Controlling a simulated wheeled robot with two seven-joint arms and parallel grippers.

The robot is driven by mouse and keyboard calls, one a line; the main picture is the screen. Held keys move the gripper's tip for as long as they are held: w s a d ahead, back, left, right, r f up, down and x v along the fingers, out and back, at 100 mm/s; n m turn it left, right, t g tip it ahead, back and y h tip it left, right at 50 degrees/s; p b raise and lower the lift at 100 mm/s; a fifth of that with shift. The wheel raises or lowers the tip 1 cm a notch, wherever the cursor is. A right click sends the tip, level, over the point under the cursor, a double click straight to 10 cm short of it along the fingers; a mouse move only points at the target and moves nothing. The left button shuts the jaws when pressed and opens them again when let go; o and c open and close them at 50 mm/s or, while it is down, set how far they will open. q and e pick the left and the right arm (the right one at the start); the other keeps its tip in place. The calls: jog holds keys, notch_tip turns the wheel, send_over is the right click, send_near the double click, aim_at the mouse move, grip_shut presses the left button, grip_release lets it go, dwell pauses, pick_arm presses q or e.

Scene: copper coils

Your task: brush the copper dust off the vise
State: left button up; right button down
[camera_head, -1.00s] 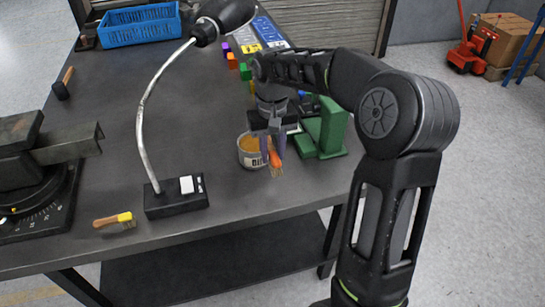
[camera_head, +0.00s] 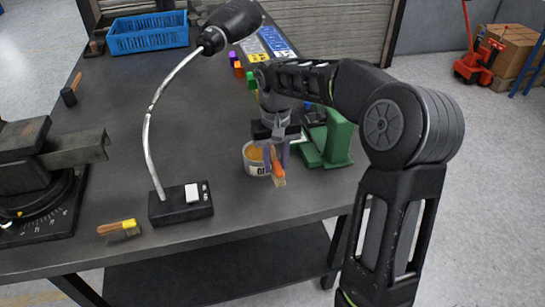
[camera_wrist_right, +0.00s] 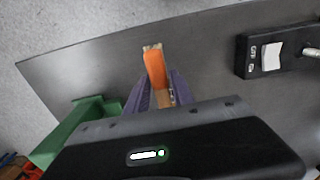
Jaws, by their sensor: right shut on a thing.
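My right gripper (camera_head: 277,160) is shut on a small orange-handled brush (camera_head: 277,168). It holds the brush in front of a tin, with the pale bristles pointing down and towards the front edge of the bench. The brush (camera_wrist_right: 155,70) also shows between the purple fingers in the right wrist view. A dark metal vise (camera_head: 40,160) on a round graduated base stands at the far left, cut off by the picture edge and well away from the gripper. I cannot make out copper dust on it. My left gripper is not in view.
The tin (camera_head: 254,160) and a green stand (camera_head: 337,140) are close to the right gripper. A lamp (camera_head: 180,205) stands between gripper and vise. A blue crate (camera_head: 147,35) is at the back. The bench middle is clear.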

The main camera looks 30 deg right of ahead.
jog(key=w+a+n, duration=0.2)
jog(key=a, duration=0.6)
jog(key=w+a+n, duration=0.1)
jog(key=w+a, duration=0.1)
jog(key=a, duration=0.6)
jog(key=shift+a+n, duration=0.25)
jog(key=shift+n, duration=0.15)
